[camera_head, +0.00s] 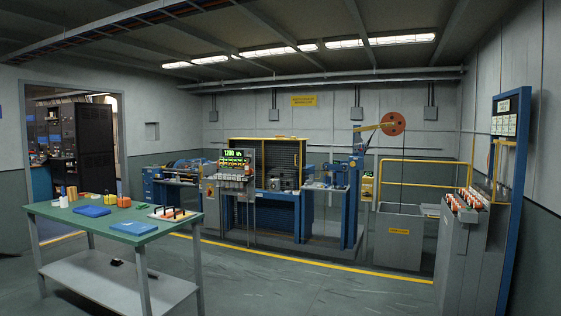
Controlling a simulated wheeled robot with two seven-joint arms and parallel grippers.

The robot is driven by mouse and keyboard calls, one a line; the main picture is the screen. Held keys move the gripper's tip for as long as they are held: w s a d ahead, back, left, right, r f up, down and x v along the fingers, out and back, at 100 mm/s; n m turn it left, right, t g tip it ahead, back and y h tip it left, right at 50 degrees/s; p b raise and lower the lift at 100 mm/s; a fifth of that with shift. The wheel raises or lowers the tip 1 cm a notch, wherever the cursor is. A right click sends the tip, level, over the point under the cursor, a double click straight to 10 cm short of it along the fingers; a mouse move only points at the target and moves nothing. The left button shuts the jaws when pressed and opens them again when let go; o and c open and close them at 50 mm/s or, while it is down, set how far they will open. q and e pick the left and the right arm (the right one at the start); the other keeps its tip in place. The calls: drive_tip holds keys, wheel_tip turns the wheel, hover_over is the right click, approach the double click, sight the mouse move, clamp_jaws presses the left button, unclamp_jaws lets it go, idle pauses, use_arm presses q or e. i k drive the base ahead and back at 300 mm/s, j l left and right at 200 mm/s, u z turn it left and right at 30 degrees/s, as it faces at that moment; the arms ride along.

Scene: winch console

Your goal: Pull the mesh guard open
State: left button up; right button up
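A dark mesh guard (290,153) in a yellow frame stands at the middle of the back area, behind a console (236,180) with a lit green display. The console hides the guard's left part. I cannot tell from here whether the guard is shut or partly open. A grey machine part (274,183) shows near the guard's lower middle. Neither of my grippers is in view.
A green-topped table (112,222) with blue folders and small items stands at the left front. A grey cabinet with red-topped levers (466,201) stands at the right. The floor (290,280) in the middle is clear.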

sight(281, 159)
drive_tip(key=i, duration=8.45)
drive_tip(key=j+u, duration=0.05)
drive_tip(key=j, duration=0.35)
